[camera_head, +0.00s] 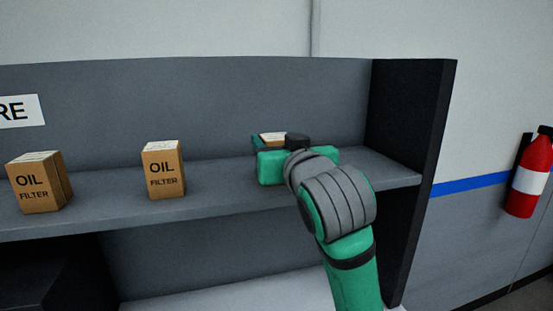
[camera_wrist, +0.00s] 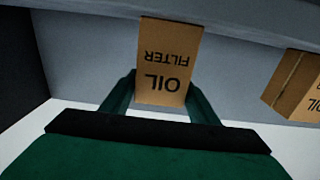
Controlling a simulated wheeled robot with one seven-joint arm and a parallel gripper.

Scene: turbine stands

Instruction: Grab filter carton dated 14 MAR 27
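Three oil filter cartons stand on the grey shelf (camera_head: 110,207) in the head view. One carton (camera_head: 38,183) is at the left and another carton (camera_head: 163,170) is in the middle. The right carton (camera_head: 273,139) is mostly hidden behind my gripper (camera_head: 285,160); only its top shows. In the wrist view this carton (camera_wrist: 168,62) appears upside down between the two green fingers of my gripper (camera_wrist: 160,92). The fingers stand apart on either side of it; whether they touch it is unclear. A neighbouring carton (camera_wrist: 297,85) shows at the right there. I cannot read any date.
The shelf's dark side panel (camera_head: 415,150) stands to the right of my gripper. A sign ending in "RE" (camera_head: 20,110) is on the back panel. A red fire extinguisher (camera_head: 530,175) hangs on the wall at far right. Bare shelf lies between the cartons.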

